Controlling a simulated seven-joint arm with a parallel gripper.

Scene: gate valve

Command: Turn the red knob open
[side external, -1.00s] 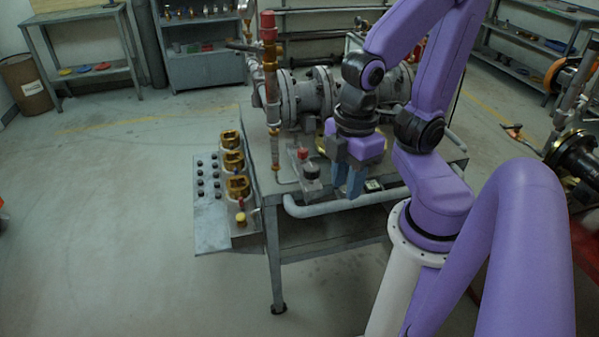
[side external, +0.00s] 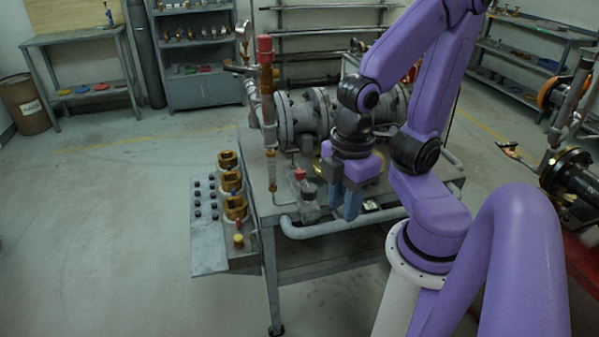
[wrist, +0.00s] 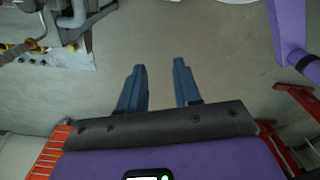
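A small red knob (side external: 300,174) sits on top of a compact valve fitting near the front edge of the metal table (side external: 262,212) in the side view. A taller red cap (side external: 264,46) tops the upright pipe behind it to the left. My gripper (side external: 347,203) points down to the right of the small knob and is apart from it. In the wrist view its two blue fingers (wrist: 160,84) are spread, with only bare floor showing between them. I cannot make out the red knob in the wrist view.
Large grey flanged pipework (side external: 300,115) stands on the table behind my gripper. A grey pipe (side external: 315,231) runs along the table's front. A panel with black buttons and brass fittings (side external: 208,225) is at the left. Open floor lies further left.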

